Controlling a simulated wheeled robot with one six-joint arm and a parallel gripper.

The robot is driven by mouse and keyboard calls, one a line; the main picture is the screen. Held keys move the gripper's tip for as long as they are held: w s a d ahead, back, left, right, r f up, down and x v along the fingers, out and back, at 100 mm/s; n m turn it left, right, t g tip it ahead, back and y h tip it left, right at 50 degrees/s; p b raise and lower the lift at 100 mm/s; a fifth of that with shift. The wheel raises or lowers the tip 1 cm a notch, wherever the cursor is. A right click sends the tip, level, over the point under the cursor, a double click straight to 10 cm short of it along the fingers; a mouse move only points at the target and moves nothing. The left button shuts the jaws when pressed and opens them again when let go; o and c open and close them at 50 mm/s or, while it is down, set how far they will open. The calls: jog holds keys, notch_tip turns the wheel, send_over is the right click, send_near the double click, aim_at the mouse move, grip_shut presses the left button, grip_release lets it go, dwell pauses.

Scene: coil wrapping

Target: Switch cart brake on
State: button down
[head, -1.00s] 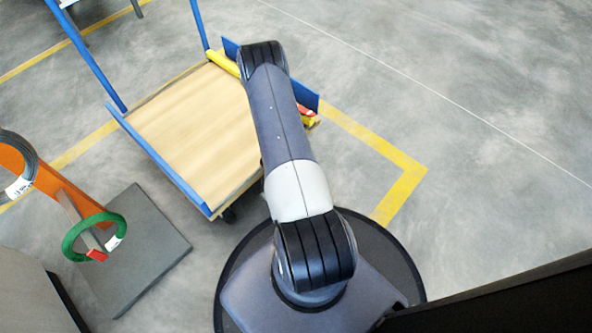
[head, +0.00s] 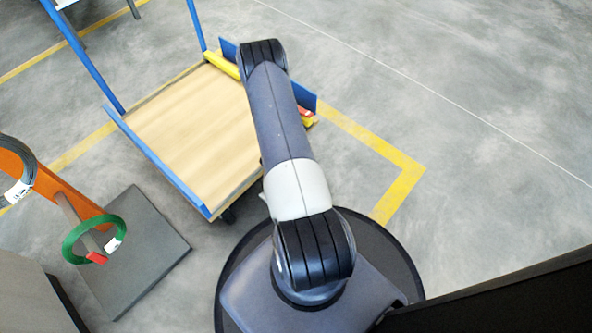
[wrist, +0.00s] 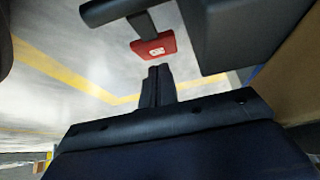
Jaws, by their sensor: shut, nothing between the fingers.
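The cart (head: 190,130) has a pale wooden deck and blue rails, and stands left of my arm in the head view. In the wrist view a red pedal (wrist: 153,47) with a white mark hangs on a dark bracket; I take it as the cart brake. My gripper (wrist: 153,72) points at the pedal, its dark fingers together and empty. The tips appear just short of its edge; I cannot tell whether they touch. In the head view my arm hides the gripper and part of the cart's right side.
A yellow roll (head: 222,64) lies along the deck's far edge. A small red and yellow item (head: 307,115) shows beside my arm; I cannot tell what it is. A stand with a green coil (head: 72,236) is at the left. The floor to the right is clear.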

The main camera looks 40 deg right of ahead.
jog(key=r+p, duration=0.1)
jog(key=r, duration=0.1)
jog(key=d+r+p, duration=0.1)
jog(key=shift+r, duration=0.4)
jog(key=p+v, duration=0.3)
jog(key=v, duration=0.5)
jog(key=shift+a+r, duration=0.2)
jog(key=shift+r, duration=0.15)
